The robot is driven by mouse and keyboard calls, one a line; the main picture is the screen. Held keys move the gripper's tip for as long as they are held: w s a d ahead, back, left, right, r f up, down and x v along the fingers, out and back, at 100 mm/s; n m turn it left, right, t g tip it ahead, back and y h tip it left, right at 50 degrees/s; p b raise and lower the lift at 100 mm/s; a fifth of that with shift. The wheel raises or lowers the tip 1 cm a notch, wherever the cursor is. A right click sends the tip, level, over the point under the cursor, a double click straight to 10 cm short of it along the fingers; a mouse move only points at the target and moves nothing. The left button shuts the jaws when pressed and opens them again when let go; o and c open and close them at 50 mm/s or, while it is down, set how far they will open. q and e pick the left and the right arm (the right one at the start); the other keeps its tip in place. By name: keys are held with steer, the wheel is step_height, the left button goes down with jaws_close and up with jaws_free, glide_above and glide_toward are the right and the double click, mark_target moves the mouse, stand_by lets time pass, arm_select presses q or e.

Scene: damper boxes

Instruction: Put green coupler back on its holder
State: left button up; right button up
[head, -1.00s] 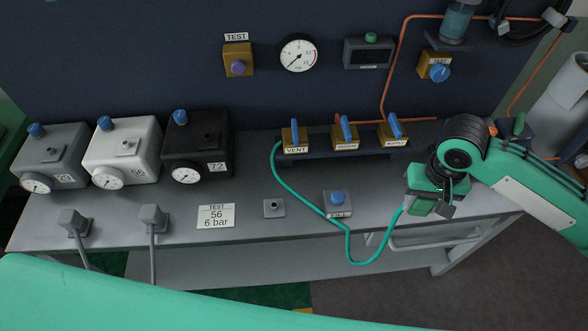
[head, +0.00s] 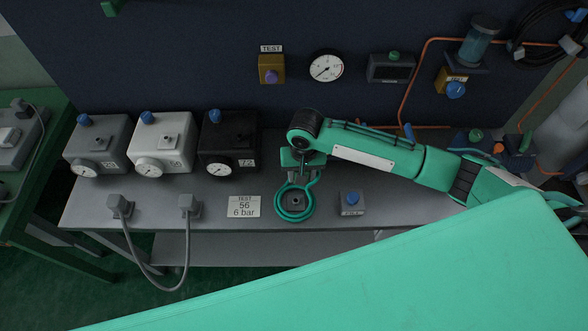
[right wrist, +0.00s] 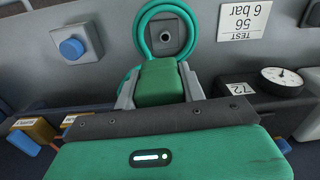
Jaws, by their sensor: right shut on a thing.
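The green coupler (right wrist: 160,82) is between the fingers of my right gripper (right wrist: 160,92), which is shut on it. In the head view my right gripper (head: 300,165) is above the bench, just behind a small grey block with a round socket (head: 296,203), which looks like the holder. This block also shows just beyond the coupler in the right wrist view (right wrist: 168,35). The green hose (head: 279,212) forms a loop around the block. Whether the coupler touches the block is unclear. My left gripper is out of view.
A grey block with a blue button (head: 352,203) stands to the right and a TEST 56 6 bar card (head: 243,206) to the left. White (head: 162,145), black (head: 229,143) and grey (head: 97,146) gauge boxes stand at the back left.

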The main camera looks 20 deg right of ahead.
steer(key=f+p, duration=0.1)
steer(key=a+p, duration=0.1)
steer(key=p, duration=0.1)
steer(key=shift+s+a+f+m, duration=0.3)
steer(key=shift+f+m, duration=0.05)
steer(key=shift+m, duration=0.05)
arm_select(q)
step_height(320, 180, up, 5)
arm_select(e)
steer(key=shift+s+a+f, duration=0.1)
steer(key=shift+a+f, duration=0.05)
steer(key=shift+f, duration=0.3)
step_height(320, 180, down, 7)
steer(key=b, duration=0.8)
steer(key=shift+r, duration=0.15)
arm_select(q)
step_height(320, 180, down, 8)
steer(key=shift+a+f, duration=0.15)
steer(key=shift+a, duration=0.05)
arm_select(e)
steer(key=shift+r+p, duration=0.1)
steer(key=shift+p, duration=0.6)
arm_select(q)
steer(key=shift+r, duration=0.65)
arm_select(e)
steer(key=shift+s, duration=0.1)
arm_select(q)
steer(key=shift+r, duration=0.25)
arm_select(e)
steer(key=shift+f, duration=0.35)
